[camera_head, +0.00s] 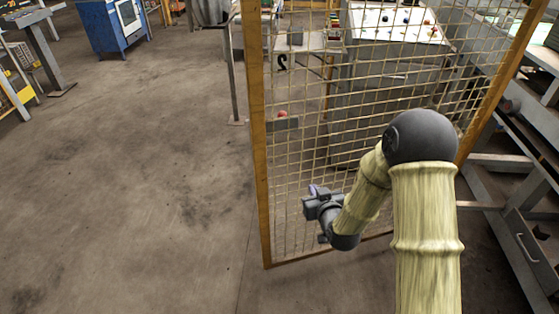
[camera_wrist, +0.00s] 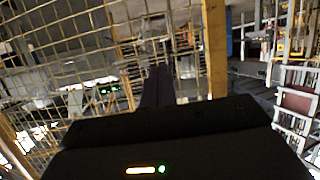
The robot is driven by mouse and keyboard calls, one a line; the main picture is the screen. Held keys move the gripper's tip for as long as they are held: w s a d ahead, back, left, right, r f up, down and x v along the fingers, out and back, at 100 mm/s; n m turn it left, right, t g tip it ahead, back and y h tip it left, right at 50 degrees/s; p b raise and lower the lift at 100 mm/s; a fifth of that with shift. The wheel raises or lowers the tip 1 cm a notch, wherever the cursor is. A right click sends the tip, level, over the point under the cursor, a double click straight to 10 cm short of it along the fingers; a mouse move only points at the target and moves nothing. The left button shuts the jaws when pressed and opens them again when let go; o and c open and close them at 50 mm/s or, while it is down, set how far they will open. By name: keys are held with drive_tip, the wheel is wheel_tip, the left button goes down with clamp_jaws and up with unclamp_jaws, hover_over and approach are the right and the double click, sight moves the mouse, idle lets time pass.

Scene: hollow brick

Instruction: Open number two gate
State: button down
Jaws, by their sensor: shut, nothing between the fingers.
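The gate (camera_head: 257,170) is a yellow-framed wire mesh panel in the right half of the head view. A dark number 2, mirrored, shows at its upper left. A grey latch plate (camera_head: 281,125) with a red knob (camera_head: 282,114) sits by its left edge. That edge stands over open floor, with no post seen touching it. My gripper (camera_head: 312,203) is shut and empty in front of the lower mesh, right of the left upright. In the wrist view my shut fingers (camera_wrist: 158,86) point toward the mesh, left of a yellow upright (camera_wrist: 215,45). Contact cannot be told.
A grey control desk (camera_head: 385,85) stands behind the mesh. A grey stand (camera_head: 232,75) is behind the gate's left edge. A blue cabinet (camera_head: 110,25) is at the back left. Grey metal framing (camera_head: 520,190) stands at the right. The left floor is clear.

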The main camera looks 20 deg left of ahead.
sight(277, 156)
drive_tip(key=s+a+t+y, duration=0.2)
drive_tip(key=a, duration=0.4)
drive_tip(key=shift+f+t+y+p, duration=0.3)
drive_tip(key=shift+f+t, duration=0.1)
drive_tip(key=shift+f, duration=0.05)
drive_tip(key=p+x, duration=0.3)
drive_tip(key=x, duration=1.1)
drive_tip(key=shift+a+p, duration=0.1)
drive_tip(key=shift+p, duration=0.2)
